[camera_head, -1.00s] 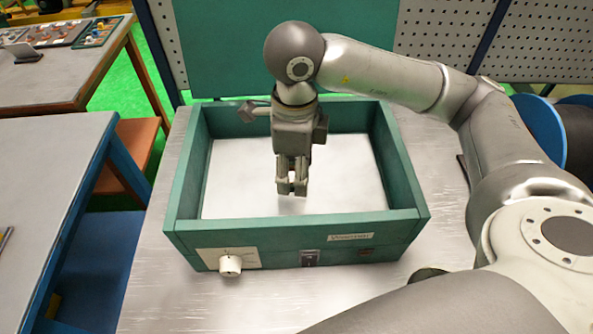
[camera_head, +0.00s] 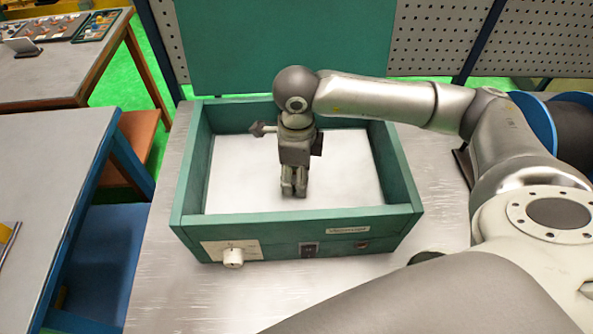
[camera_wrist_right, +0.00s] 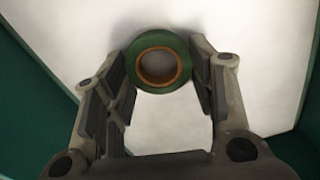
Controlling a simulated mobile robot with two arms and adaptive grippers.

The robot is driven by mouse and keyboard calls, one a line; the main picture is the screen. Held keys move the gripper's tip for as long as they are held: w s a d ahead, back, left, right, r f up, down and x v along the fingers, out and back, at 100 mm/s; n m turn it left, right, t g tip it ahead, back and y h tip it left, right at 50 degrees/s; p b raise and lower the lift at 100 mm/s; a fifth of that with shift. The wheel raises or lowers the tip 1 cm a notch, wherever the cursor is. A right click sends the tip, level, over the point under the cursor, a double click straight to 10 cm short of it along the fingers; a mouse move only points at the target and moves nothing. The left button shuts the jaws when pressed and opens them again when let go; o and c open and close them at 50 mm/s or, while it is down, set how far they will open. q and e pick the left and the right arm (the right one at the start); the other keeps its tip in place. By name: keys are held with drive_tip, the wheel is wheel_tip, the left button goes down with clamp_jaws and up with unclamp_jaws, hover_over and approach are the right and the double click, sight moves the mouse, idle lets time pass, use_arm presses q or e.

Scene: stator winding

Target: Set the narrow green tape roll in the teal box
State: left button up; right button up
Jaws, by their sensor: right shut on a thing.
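The teal box (camera_head: 300,226) stands on the metal table, open at the top, with a pale bare floor inside. My right gripper (camera_head: 294,192) points down inside the box's walls, near the middle of the floor. In the right wrist view the narrow green tape roll (camera_wrist_right: 137,74), with a brown-orange inner ring, sits between the fingertips of my right gripper (camera_wrist_right: 160,75). The gripper is shut on it. In the head view the roll is hidden by the gripper. I cannot tell whether the roll touches the box floor. My left gripper is not in view.
A white knob (camera_head: 233,258) and small switches are on the box's front face. A teal panel (camera_head: 280,45) and a pegboard stand behind it. A blue spool (camera_head: 537,120) is at the right. Grey tables stand at the left. The box floor around the gripper is clear.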

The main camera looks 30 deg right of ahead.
drive_tip(key=o, duration=0.9)
drive_tip(key=shift+f, duration=0.1)
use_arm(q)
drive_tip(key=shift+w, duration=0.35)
use_arm(e)
drive_tip(key=shift+o, duration=0.2)
drive_tip(key=shift+r+p, duration=0.3)
use_arm(q)
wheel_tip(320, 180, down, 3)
drive_tip(key=b, duration=0.3)
use_arm(e)
wheel_tip(320, 180, up, 12)
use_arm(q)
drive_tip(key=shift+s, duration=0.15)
use_arm(e)
drive_tip(key=shift+f, duration=0.2)
